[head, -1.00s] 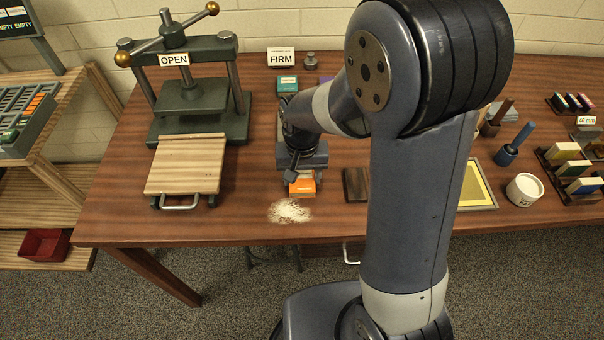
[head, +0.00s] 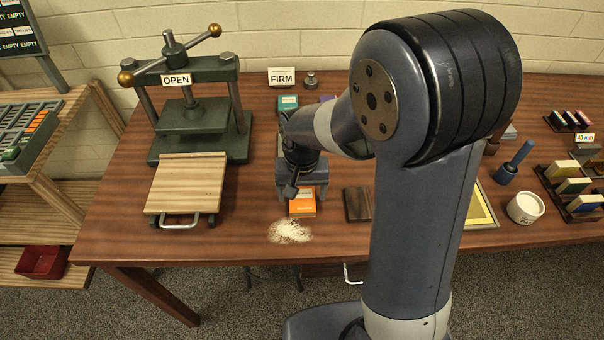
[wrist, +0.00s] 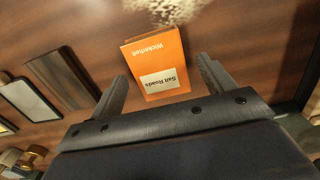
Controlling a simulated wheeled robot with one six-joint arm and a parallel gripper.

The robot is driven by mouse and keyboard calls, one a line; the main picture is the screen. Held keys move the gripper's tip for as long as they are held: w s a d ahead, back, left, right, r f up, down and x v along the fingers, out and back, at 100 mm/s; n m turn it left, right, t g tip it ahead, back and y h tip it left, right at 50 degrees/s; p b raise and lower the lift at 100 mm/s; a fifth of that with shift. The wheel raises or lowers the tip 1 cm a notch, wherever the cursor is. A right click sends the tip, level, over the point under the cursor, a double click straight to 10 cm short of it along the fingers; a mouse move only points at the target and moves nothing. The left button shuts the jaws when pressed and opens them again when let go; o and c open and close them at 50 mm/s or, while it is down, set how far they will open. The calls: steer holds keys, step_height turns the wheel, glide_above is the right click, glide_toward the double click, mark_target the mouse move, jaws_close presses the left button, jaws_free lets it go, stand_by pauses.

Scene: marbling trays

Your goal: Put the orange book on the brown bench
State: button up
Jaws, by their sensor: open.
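The orange book (head: 302,204) rests on the brown bench (head: 120,232), near its front edge just behind a pale powder patch. In the wrist view the orange book (wrist: 156,55) shows a pale label reading "Salt Roads", upside down. My gripper (wrist: 162,68) is open, with one finger towards each side of the book and a gap visible on the right. It holds nothing. In the head view my gripper (head: 301,188) is just behind the book and partly hides it; the fingertips are not clear there.
A green press (head: 196,120) marked OPEN, with a wooden board, stands left. The pale powder (head: 289,231) lies in front of the book. A dark block (head: 357,204) lies right of it. A white tub (head: 525,208) and racks stand further right.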

mark_target(302, 198)
step_height(302, 198, up, 11)
stand_by(0.3)
